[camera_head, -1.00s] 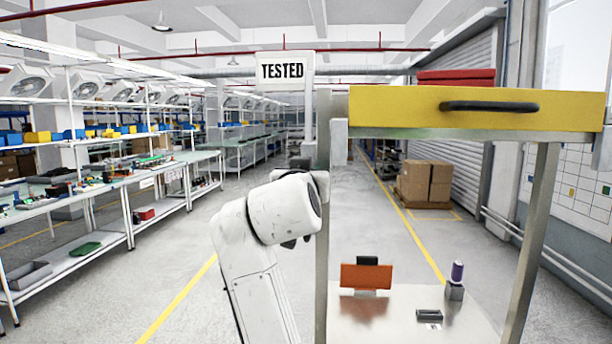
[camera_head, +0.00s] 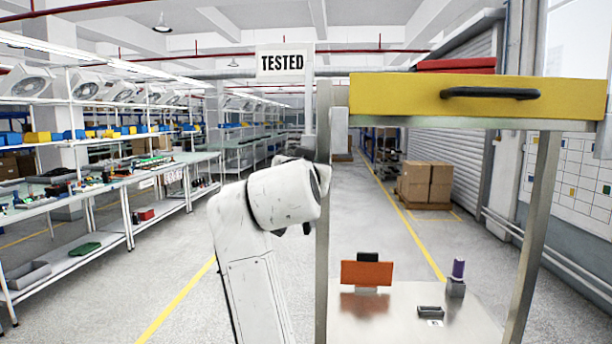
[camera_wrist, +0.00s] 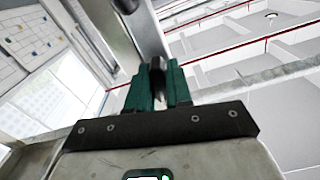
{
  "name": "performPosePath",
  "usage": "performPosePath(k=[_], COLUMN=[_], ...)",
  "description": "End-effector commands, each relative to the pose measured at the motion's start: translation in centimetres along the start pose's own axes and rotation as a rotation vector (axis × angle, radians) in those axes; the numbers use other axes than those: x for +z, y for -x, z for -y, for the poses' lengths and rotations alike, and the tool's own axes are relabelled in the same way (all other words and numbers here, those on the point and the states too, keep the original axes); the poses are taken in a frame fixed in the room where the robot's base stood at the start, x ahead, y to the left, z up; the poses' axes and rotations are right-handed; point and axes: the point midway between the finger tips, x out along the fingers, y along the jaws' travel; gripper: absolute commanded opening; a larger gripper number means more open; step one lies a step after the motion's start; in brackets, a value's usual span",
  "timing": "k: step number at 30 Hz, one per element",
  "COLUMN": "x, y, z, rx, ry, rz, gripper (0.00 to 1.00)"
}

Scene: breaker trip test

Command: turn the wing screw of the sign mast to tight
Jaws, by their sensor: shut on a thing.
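The sign mast (camera_head: 308,112) is a pale upright pole at the left side of the cart. It carries a white sign (camera_head: 282,63) reading TESTED. In the wrist view, my gripper (camera_wrist: 158,72) has green fingers closed on a dark, thin piece, the wing screw (camera_wrist: 158,82). The fingers cover its sides. A grey metal post (camera_wrist: 146,28) runs just beyond the fingertips. In the head view, my arm's white links hide the gripper and the wing screw beside the cart's left post.
The metal cart has a yellow top drawer (camera_head: 400,96) with a black handle. Its lower shelf (camera_head: 400,320) holds an orange block (camera_head: 366,274), a purple-topped piece (camera_head: 458,268) and a small dark part (camera_head: 431,311). Workbenches (camera_head: 150,177) stand at left. Cardboard boxes (camera_head: 426,180) stand behind. The aisle floor is open.

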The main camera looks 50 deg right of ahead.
Motion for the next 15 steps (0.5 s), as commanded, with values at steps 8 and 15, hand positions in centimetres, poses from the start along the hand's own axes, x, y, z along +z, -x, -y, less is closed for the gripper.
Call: performPosePath(k=[8, 15], x=[0.41, 0.37], y=[0.06, 0.07], z=[0.01, -0.04], rx=[-0.004, -0.002], ry=[-0.26, -0.488], rz=[-0.001, 0.0], gripper=[0.0, 0.0])
